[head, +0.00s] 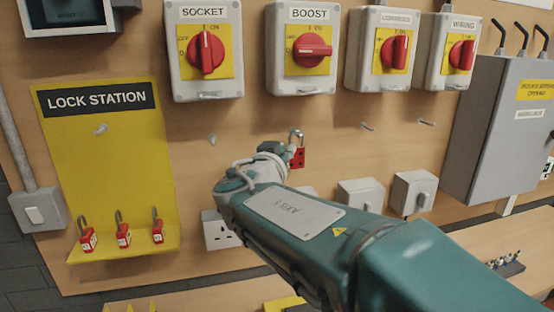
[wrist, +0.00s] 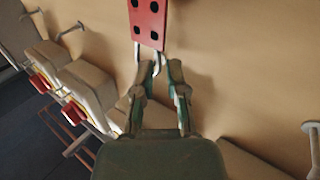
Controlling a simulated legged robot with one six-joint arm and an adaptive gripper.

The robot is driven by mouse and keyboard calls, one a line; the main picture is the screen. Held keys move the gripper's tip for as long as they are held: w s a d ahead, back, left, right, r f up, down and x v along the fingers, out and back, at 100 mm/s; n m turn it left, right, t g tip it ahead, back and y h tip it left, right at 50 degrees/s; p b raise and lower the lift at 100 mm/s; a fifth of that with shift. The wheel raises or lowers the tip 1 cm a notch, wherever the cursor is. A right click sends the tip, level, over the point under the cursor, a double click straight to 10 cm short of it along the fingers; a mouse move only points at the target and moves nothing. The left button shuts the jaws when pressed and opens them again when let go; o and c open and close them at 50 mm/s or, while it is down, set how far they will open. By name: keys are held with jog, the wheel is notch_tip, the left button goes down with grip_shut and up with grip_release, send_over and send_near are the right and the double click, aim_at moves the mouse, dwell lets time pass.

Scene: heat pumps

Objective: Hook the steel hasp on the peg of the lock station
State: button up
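The steel hasp (head: 298,157) has a red plate with holes and a steel loop at its top. In the wrist view the red plate (wrist: 148,22) is beyond my fingertips, with a bit of steel between them. My gripper (wrist: 160,72) appears closed on that steel part; the exact contact is small and partly hidden. In the head view my gripper (head: 273,149) is mostly hidden by my wrist, just left of the hasp. The yellow lock station (head: 105,180) is on the board at the left, with its peg (head: 101,129) bare below the black sign. The hasp is well right of the peg.
Three red padlocks (head: 122,230) stand on the station's ledge. Another bare peg (head: 212,139) is between station and gripper. Switch boxes (head: 207,50) line the board above. A socket plate (head: 218,231) is below, and a grey cabinet (head: 500,125) is at right.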

aim_at(290, 138)
jog(key=x, duration=0.2)
jog(key=shift+w+d, duration=0.1)
jog(key=shift+w, duration=0.3)
grip_shut()
jog(key=shift+r, duration=0.65)
jog(key=shift+s, duration=0.1)
